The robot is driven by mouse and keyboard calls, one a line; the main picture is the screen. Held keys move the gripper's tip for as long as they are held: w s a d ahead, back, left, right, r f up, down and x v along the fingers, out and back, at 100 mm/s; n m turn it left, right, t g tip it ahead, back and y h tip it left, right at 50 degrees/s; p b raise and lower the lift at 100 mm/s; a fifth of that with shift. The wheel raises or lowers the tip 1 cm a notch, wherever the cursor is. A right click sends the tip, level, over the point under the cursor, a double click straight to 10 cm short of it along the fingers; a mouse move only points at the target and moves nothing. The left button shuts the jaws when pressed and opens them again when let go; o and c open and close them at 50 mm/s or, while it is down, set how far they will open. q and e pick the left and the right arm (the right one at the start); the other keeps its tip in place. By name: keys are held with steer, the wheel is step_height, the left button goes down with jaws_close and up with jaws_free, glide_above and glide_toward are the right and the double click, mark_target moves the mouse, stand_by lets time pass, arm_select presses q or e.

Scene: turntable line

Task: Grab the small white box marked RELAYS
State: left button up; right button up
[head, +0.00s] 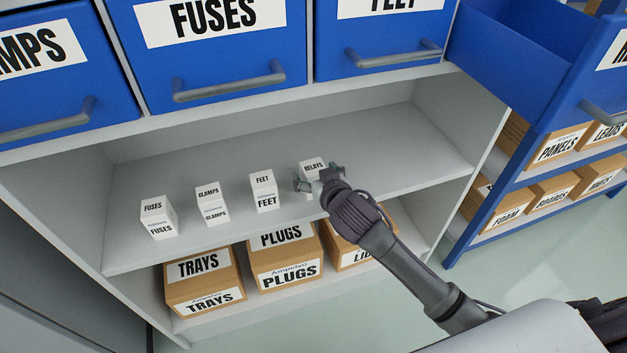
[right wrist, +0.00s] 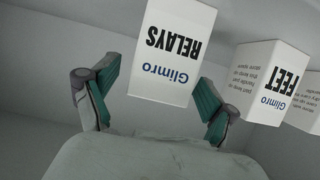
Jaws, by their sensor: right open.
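The small white box marked RELAYS (head: 312,165) stands on the open shelf, at the right end of a row of small white boxes. My right gripper (head: 319,183) is in front of it and hides its lower part in the head view. In the right wrist view the RELAYS box (right wrist: 172,50) appears upside down, ahead of and between the two spread fingers of my right gripper (right wrist: 155,98). The gripper is open and holds nothing. I cannot tell whether the fingertips reach past the box's front face. My left gripper is not in view.
The white FEET box (head: 264,191) stands left of RELAYS, with CLAMPS (head: 212,204) and FUSES (head: 158,218) farther left. Blue drawers hang above; one at right (head: 520,60) is pulled open. Cardboard boxes (head: 285,268) sit on the shelf below. The shelf right of RELAYS is clear.

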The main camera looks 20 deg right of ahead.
steer(key=shift+w+f, duration=0.25)
steer(key=shift+w, duration=0.3)
steer(key=c, duration=1.3)
steer(key=shift+c, duration=0.3)
steer(key=shift+r, duration=0.15)
